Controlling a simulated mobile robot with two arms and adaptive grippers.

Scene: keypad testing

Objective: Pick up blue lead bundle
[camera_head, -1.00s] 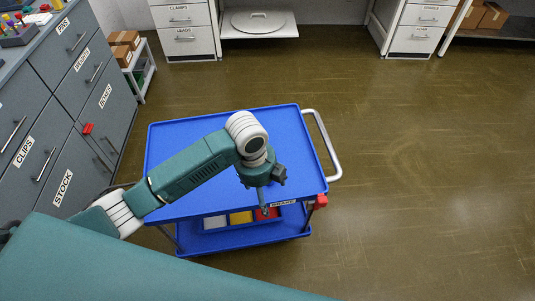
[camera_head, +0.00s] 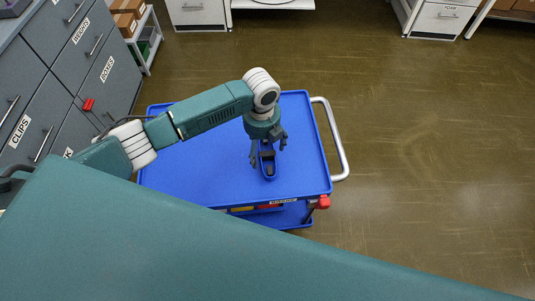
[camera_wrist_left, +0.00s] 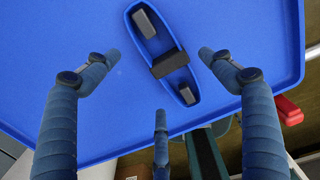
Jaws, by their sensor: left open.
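The blue lead bundle (camera_head: 269,174) lies on the blue top of the cart (camera_head: 200,180), near its front right part. In the left wrist view the bundle (camera_wrist_left: 170,64) is a long blue loop with a dark band around its middle and a grey block at each end. My left gripper (camera_head: 268,151) hangs over the bundle with its fingers spread. In the left wrist view its open fingers (camera_wrist_left: 158,58) lie on either side of the bundle, apart from it, with a third finger below. My right gripper is not in view.
The rest of the cart top is bare. A white push handle (camera_head: 335,140) and a red part (camera_head: 323,202) are at the cart's right side. Grey labelled drawers (camera_head: 75,75) stand at the left. Open floor (camera_head: 430,150) lies to the right.

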